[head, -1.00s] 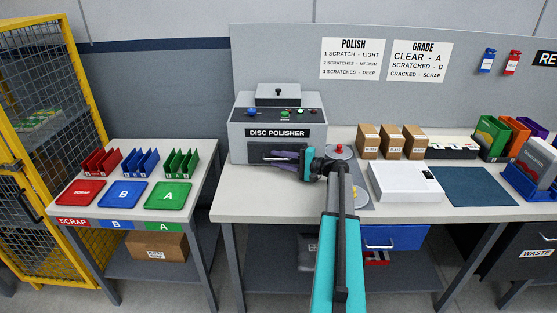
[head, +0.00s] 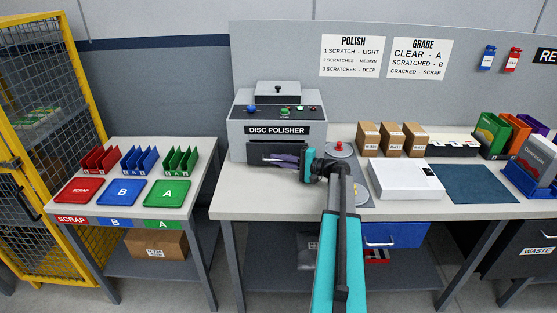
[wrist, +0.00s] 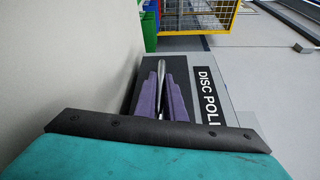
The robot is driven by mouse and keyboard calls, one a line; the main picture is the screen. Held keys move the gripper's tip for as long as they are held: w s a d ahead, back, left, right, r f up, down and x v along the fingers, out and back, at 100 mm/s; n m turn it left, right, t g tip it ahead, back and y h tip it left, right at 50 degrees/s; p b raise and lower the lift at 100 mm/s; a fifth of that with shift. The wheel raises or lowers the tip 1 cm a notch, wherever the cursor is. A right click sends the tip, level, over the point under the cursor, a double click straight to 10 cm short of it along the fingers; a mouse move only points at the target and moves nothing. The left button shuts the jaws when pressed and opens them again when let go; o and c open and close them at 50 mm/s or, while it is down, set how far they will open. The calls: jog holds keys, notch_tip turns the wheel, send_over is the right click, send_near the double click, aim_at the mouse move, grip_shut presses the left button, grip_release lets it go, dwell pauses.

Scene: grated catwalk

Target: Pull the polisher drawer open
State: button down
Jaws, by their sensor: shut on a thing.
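The disc polisher (head: 278,128) is a grey box with buttons on top, standing at the left end of the long bench. Its dark drawer front (head: 262,150) sits low on the near face, under the name label. My gripper (head: 280,159) reaches it from the right, with its purple fingers in front of the drawer. In the wrist view my gripper (wrist: 165,72) is shut on a thin silver bar, the drawer handle (wrist: 162,88), between the two fingers. The arm and fingers hide part of the drawer front, and I cannot tell how far the drawer is out.
A red-knobbed device (head: 339,149) and a white box (head: 405,180) stand right of my gripper. Small cartons (head: 391,139) are behind. The bench front (head: 262,203) below the polisher is clear. A side table with coloured trays (head: 124,193) stands left.

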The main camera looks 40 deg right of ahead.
jog(key=s+a+b, duration=0.1)
jog(key=s+a, duration=0.2)
jog(key=s, duration=0.1)
jog(key=s+a+b, duration=0.2)
jog(key=s+a, duration=0.1)
jog(key=s, duration=0.1)
jog(key=s+a+b, duration=0.1)
jog(key=s+a, duration=0.3)
jog(key=shift+b, duration=0.3)
jog(key=c, duration=1.8)
grip_release()
jog(key=shift+c, duration=0.2)
jog(key=shift+b+v, duration=1.1)
jog(key=shift+v, duration=5.75)
jog(key=shift+s+f, duration=0.1)
jog(key=shift+s, duration=0.05)
